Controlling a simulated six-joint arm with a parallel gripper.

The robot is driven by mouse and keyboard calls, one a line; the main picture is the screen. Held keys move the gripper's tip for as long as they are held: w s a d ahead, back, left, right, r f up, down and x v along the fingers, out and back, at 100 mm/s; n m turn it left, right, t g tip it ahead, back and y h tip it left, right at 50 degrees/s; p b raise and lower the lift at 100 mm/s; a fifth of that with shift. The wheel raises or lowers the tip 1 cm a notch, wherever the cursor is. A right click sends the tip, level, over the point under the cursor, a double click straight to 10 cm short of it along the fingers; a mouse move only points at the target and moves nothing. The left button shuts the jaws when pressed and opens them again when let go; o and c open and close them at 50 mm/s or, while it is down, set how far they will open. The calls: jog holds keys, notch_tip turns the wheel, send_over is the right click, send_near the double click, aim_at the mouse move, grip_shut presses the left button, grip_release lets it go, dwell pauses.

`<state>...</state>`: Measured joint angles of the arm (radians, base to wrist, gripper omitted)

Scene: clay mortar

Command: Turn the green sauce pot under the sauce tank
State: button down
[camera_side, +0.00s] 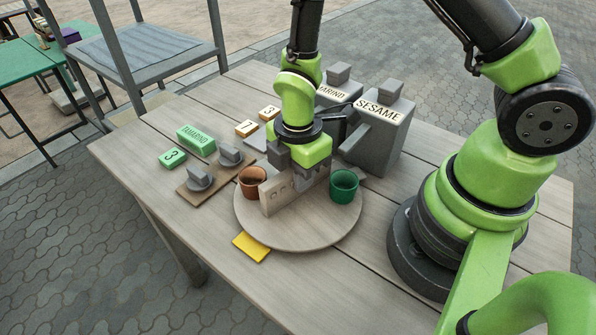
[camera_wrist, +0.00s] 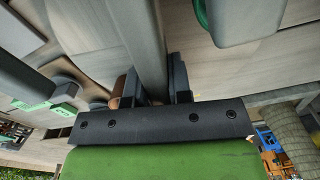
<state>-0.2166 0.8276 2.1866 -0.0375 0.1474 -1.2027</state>
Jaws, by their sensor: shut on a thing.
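The green sauce pot (camera_side: 344,186) stands upright at the right side of the round wooden turntable (camera_side: 300,236). A brown pot (camera_side: 252,181) stands at its left side. A pale upright plate (camera_side: 281,193) with small holes rises between the pots. My gripper (camera_side: 298,172) is over the turntable, pointing down, shut on the plate. In the wrist view a long grey bar runs between my fingers (camera_wrist: 158,85), with a bit of brown pot (camera_wrist: 118,88) beside them. The grey tank marked SESAME (camera_side: 376,128) stands behind the green pot; a second tank (camera_side: 336,94), its label partly hidden, is farther back.
A yellow tile (camera_side: 251,247) lies at the turntable's front edge. On the left are a board with two grey knobs (camera_side: 206,175), a green TAMARIND block (camera_side: 196,139) and a green 3 block (camera_side: 172,157). Two number tiles (camera_side: 247,128) lie behind. The table's front is clear.

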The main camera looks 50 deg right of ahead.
jog(key=shift+n, duration=1.8)
jog(key=c, duration=1)
grip_release()
jog(key=shift+c, duration=0.2)
jog(key=shift+r, duration=0.1)
notch_tip(320, 180, up, 10)
jog(key=shift+f, duration=0.15)
